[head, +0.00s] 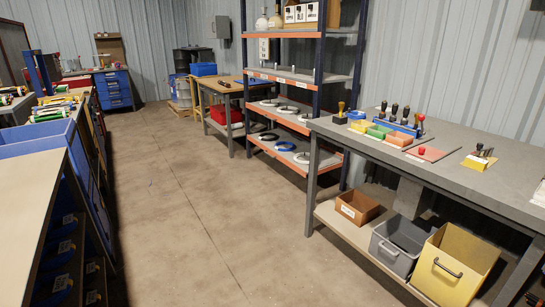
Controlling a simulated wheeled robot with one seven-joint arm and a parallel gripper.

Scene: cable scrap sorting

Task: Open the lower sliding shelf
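A tall rack with dark blue posts (320,75) stands against the back wall, right of the middle. Its lowest visible shelf (277,151) has an orange front edge and carries black, blue and white cable coils. Another orange-edged shelf (293,121) just above it holds several grey-white coils. I cannot tell from this view how far either shelf is slid out. The near workbench hides part of the rack's right side. My gripper is not in view.
A grey workbench (460,182) at the right holds stamps and coloured trays, with brown (357,207), grey (398,246) and yellow (457,264) bins below. A bench (28,200) stands at the left. The concrete floor (200,200) between them is clear up to the rack.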

